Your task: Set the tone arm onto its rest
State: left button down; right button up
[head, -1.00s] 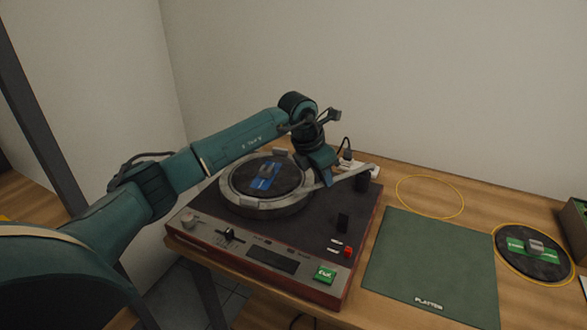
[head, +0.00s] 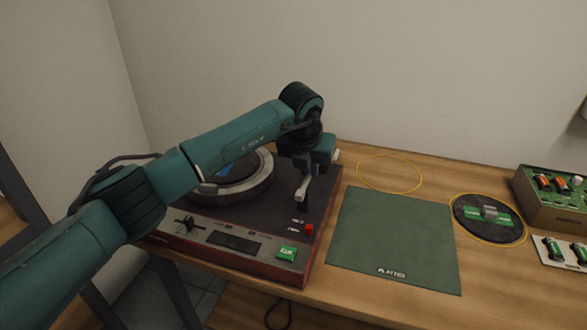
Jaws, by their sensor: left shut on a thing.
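The turntable (head: 232,243) is a dark deck with a red-brown edge, left of centre on the table. My left gripper (head: 312,163) points down over its right side and is shut on the tone arm (head: 303,188). The tone arm's grey front part shows below the gripper, slanting toward the front of the deck. The rest is not clearly seen; the tone arm's front covers the spot where a small dark post stood. I cannot tell whether they touch. The round platter (head: 254,187) is partly behind my left arm. My right gripper is not in view.
A green platter mat (head: 395,240) lies right of the deck. A yellow ring (head: 389,174) lies behind it. A black disc with a green label (head: 488,216) lies further right, near a box (head: 556,209) of small cylinders. A wall stands behind.

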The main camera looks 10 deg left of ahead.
pick_arm(q)
jog(key=shift+d+r, duration=0.1)
dwell(0.3)
jog(key=c, duration=1.5)
grip_release()
jog(key=shift+o, duration=0.2)
jog(key=b+v, duration=0.1)
jog(key=v, duration=1.2)
